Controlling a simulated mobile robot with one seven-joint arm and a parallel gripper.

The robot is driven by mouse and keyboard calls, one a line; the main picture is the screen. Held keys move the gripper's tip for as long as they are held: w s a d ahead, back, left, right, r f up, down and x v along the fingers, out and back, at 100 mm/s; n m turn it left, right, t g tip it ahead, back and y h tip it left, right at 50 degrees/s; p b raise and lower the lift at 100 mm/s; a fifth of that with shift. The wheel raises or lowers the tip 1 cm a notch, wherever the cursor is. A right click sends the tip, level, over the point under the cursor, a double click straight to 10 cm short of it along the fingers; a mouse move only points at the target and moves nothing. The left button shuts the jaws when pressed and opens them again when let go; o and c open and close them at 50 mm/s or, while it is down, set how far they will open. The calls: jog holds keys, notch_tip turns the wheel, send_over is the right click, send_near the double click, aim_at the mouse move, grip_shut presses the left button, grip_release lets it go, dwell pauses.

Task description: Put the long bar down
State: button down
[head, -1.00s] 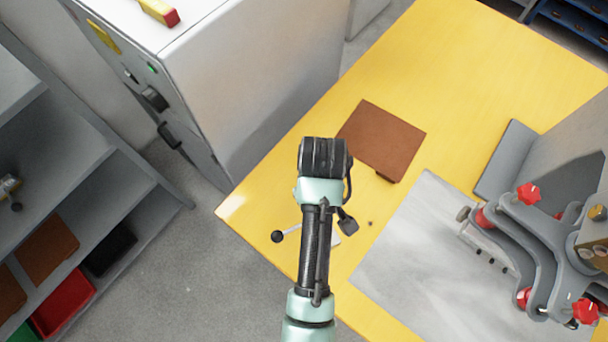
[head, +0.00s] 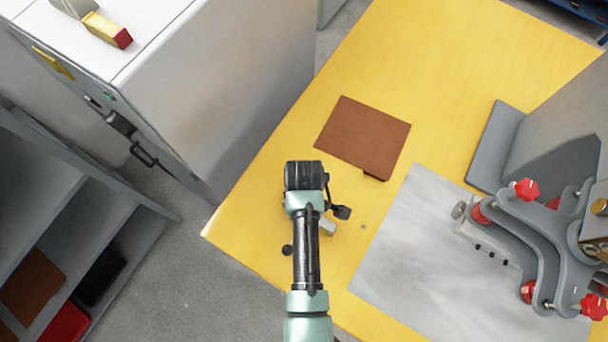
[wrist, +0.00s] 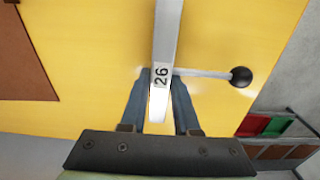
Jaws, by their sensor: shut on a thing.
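The long bar (wrist: 167,35) is a pale silver bar with a "26" label. In the wrist view it runs from the top edge down between the two blue-grey fingers of my gripper (wrist: 160,88), which is shut on it. A thin rod with a black ball knob (wrist: 240,76) sticks out sideways by the fingertips; its joint with the bar is unclear. In the head view my wrist hides the fingers and most of the bar. The knob (head: 287,250) shows left of my arm near the yellow table's edge. I cannot tell whether the bar touches the table.
The yellow table (head: 400,60) carries a brown mat (head: 362,137), a grey sheet (head: 410,255) and a grey fixture with red knobs (head: 530,235). A white cabinet (head: 230,90) stands left of the table, with grey shelving (head: 110,235) at lower left. Bare yellow surface lies around the mat.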

jog(key=shift+f, duration=0.45)
jog(key=shift+w, duration=0.1)
jog(key=c, duration=0.6)
grip_release()
jog(key=shift+f, duration=0.15)
jog(key=shift+c, duration=0.2)
